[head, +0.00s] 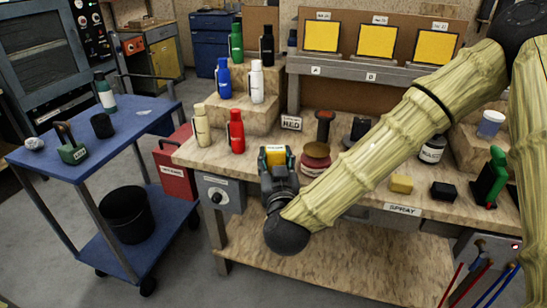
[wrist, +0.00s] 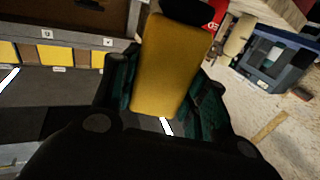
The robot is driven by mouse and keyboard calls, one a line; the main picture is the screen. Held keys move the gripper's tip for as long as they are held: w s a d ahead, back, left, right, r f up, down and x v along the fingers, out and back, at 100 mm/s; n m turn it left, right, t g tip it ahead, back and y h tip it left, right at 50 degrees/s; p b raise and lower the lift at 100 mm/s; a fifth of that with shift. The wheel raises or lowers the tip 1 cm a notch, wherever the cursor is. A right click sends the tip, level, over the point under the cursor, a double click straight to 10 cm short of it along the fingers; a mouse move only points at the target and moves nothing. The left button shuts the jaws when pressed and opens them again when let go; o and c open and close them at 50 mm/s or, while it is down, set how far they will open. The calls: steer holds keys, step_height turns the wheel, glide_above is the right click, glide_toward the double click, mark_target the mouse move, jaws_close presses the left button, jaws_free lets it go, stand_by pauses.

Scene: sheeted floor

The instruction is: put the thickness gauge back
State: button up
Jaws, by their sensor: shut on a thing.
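My gripper (head: 277,158) is shut on a yellow, box-shaped thing with a dark end (head: 276,154), which I take to be the thickness gauge. It is held above the front edge of the workbench, left of a dark red round tin. In the wrist view the yellow body (wrist: 165,70) stands between the two dark green finger pads of my gripper (wrist: 160,90), its black end away from the camera. The fingers cover its sides. Its markings cannot be read.
The workbench (head: 200,155) carries a red bottle (head: 236,132), a cream bottle (head: 201,124), a red tin (head: 315,160), a yellow block (head: 401,184) and a black block (head: 444,191). Labelled yellow panels (head: 322,37) stand behind. A blue cart (head: 60,160) is at left. My arm hides part of the bench.

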steer(key=shift+w+a+f+p, duration=0.1)
steer(key=shift+w+f+p, duration=0.45)
steer(key=shift+w, duration=1.9)
steer(key=shift+w+f, duration=1.1)
steer(key=shift+w, duration=1.3)
steer(key=shift+w+a+f+p, duration=0.1)
steer(key=shift+w+f+p, duration=0.45)
steer(key=shift+w, duration=1.9)
steer(key=shift+f+b, duration=0.35)
steer(key=shift+f, duration=0.05)
steer(key=o, duration=1.2)
steer(key=shift+r, duration=0.2)
steer(key=s+d+b, duration=0.1)
steer(key=s, duration=1.1)
steer(key=shift+f, duration=0.2)
